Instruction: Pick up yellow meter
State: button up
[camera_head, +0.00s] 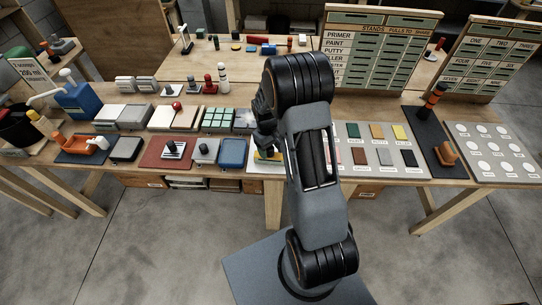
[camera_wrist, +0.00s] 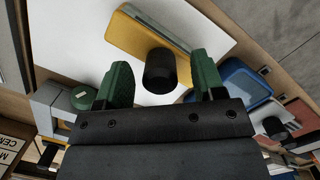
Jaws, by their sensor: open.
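The yellow meter (camera_wrist: 133,43) has a flat yellow body with a pale grey-blue strip along one edge and a black round knob (camera_wrist: 160,72). It lies on a white sheet or board (camera_wrist: 205,25). In the head view a bit of the yellow meter (camera_head: 268,155) shows under my gripper (camera_head: 266,140), partly hidden by my arm. In the wrist view my gripper (camera_wrist: 161,80) is open, its green fingers on either side of the black knob with gaps visible. I cannot tell how far the fingertips are above the meter.
A blue tray (camera_head: 233,153) lies just left of the meter. A board of colour samples (camera_head: 380,150) lies to the right. A grey object with a green round top (camera_wrist: 83,97) is near the left finger in the wrist view. The bench is crowded; the floor in front is clear.

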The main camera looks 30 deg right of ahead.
jog(key=shift+f, duration=0.25)
jog(key=shift+c, duration=0.2)
grip_shut()
dwell(0.3)
jog(key=shift+r, duration=0.55)
jog(key=s+a+r+b, duration=0.3)
jog(key=s+a+r, duration=0.4)
jog(key=a+r, duration=0.5)
jog(key=shift+b, duration=0.3)
